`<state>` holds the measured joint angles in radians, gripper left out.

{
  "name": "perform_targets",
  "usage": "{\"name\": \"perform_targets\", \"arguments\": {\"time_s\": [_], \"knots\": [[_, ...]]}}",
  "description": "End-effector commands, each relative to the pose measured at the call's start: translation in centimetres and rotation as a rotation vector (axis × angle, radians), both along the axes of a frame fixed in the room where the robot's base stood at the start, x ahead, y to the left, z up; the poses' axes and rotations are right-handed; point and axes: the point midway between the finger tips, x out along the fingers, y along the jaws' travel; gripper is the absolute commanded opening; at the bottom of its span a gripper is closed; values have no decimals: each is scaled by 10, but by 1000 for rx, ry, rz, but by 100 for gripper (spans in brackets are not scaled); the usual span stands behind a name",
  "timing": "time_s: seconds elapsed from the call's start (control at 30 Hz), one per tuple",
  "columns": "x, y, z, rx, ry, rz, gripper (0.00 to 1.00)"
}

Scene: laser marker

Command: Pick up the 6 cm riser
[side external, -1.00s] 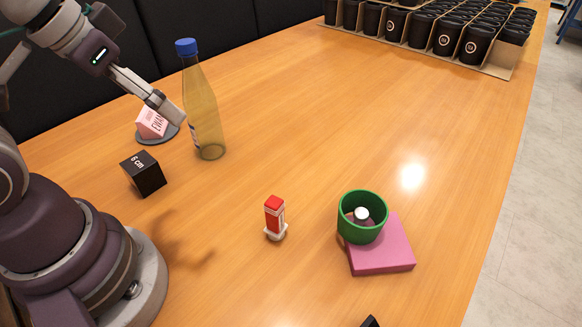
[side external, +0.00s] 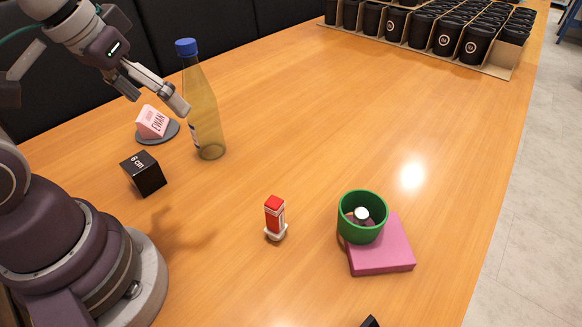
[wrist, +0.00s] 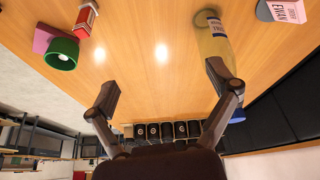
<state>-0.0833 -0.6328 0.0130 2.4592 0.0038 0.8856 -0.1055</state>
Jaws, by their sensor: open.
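The 6 cm riser (side external: 144,173) is a black block with white "6 cm" lettering on top. In the side view it stands on the table at the left, near my arm's base; I cannot make it out in the wrist view. My gripper (side external: 160,100) is open and empty, up in the air beyond the riser and close to the bottle. In the wrist view its two fingers (wrist: 165,85) are spread wide, with bare table and the far cups between them.
A yellowish bottle (side external: 203,115) with a blue cap stands right of the riser. A pink name block (side external: 153,122) sits on a grey disc behind it. Table centre is clear.

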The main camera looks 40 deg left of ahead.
Motion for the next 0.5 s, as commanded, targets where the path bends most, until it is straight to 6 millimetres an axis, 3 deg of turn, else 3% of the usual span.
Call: {"name": "perform_targets", "arguments": {"time_s": [0.13, 0.3, 0.4, 0.5], "knots": [[7, 54, -32, -151, 165, 555, 87], [-8, 107, -74, -277, 293, 1120, 87], [-18, 122, -89, -310, 328, 1296, 87], [-22, 126, -103, -320, 343, 1358, 87]]}}
